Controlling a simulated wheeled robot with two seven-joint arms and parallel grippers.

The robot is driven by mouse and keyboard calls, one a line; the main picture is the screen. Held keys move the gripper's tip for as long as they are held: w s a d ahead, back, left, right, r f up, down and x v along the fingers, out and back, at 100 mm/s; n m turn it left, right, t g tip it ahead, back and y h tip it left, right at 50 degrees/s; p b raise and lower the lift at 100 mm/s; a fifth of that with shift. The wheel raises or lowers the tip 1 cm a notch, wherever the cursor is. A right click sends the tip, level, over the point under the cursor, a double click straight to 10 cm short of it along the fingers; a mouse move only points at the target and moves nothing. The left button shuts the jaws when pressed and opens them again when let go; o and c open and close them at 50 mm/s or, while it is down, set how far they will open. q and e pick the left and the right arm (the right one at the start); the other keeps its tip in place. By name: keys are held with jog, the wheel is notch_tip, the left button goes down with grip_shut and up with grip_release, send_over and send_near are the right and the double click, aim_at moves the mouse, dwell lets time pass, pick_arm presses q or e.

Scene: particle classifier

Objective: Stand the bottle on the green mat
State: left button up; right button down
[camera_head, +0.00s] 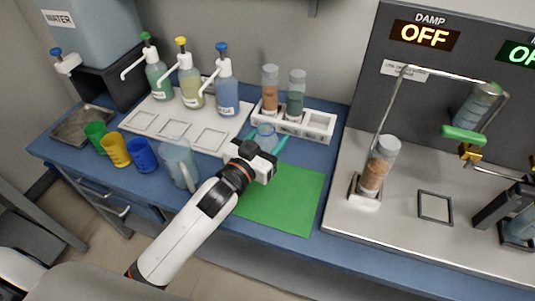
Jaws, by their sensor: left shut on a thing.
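My left gripper (267,146) is shut on a clear, bluish vessel (265,132), which seems to be the bottle. Only its upper part shows; the gripper hides its lower part. The green mat (290,200) lies flat on the blue bench, and its bare surface shows below and right of the gripper. The gripper is at the mat's far left edge, just in front of the white rack. I cannot tell whether the bottle touches anything below it. My right gripper is not in view.
Behind stands a white rack (320,123) with two filled cylinders. Left are a clear pitcher (177,160), coloured cups (116,150) and pump bottles (190,82) on a white tray. Right is a steel platform (400,225) with a cylinder (380,165) and a frame.

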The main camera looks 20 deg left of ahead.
pick_arm(q)
notch_tip(320, 180, down, 5)
jog(key=shift+r, duration=0.2)
jog(key=shift+f, duration=1.45)
jog(key=shift+f+b, duration=0.15)
jog(key=shift+b, duration=0.15)
jog(key=o, duration=1.2)
jog(key=shift+s+a, duration=0.1)
jog(key=shift+s, duration=0.25)
jog(key=b+v, duration=0.1)
jog(key=v, duration=1)
jog(key=shift+s, duration=0.2)
